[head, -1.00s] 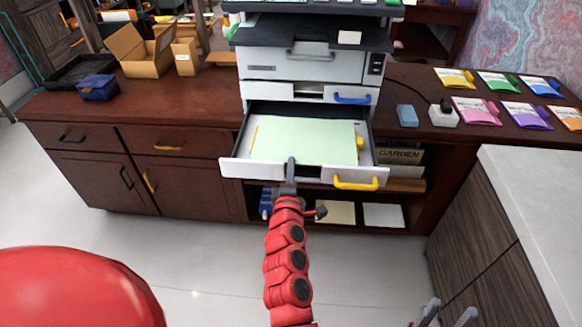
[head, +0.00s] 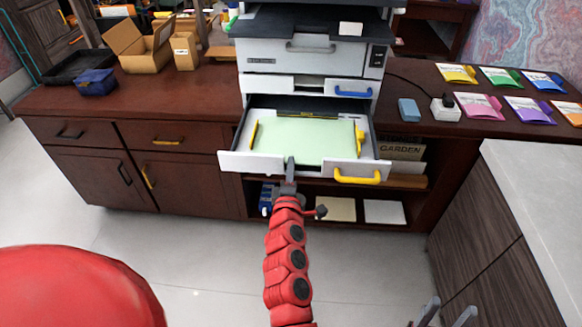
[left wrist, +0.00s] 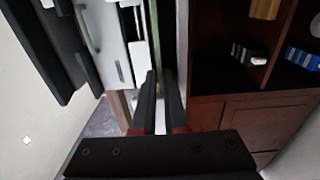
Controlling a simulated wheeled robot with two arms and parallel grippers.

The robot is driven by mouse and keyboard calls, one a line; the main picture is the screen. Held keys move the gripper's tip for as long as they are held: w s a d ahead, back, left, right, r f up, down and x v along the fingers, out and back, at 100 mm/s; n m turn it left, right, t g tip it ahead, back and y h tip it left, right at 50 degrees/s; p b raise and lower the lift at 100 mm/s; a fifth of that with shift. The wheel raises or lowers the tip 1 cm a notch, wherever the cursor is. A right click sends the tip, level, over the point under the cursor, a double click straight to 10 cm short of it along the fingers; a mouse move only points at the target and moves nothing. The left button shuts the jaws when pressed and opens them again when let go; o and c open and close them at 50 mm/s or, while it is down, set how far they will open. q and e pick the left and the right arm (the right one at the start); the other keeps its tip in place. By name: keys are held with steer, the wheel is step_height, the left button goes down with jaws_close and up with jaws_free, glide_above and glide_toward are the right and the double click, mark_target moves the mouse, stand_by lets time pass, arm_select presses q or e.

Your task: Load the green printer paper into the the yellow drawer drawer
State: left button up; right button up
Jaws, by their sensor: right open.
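The green printer paper (head: 300,150) lies flat inside the open drawer, between yellow guides. The drawer's white front (head: 245,163) carries a yellow handle (head: 357,177) at its right. My left gripper (head: 291,168) is at the middle of the drawer front, left of the handle. In the left wrist view its two dark fingers (left wrist: 159,90) stand a little apart beside the drawer, with no paper seen held. Whether they touch the drawer front cannot be told. My right gripper (head: 445,314) is open and empty at the bottom right, away from the drawer.
The printer body (head: 305,63) and a closed drawer with a blue handle (head: 353,92) are above the open drawer. Cardboard boxes (head: 140,50) are on the desk at left, coloured packets (head: 480,107) at right. A grey counter (head: 535,200) is at right. Floor is clear in front.

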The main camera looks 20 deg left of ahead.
arm_select(q)
steer(key=o, duration=0.5)
steer(key=shift+r, duration=0.1)
steer(key=shift+c, duration=0.2)
steer(key=p+v, duration=0.2)
steer(key=v, duration=1.5)
steer(key=shift+s+p, duration=0.25)
steer(key=shift+p, duration=0.1)
steer(key=shift+r, duration=0.1)
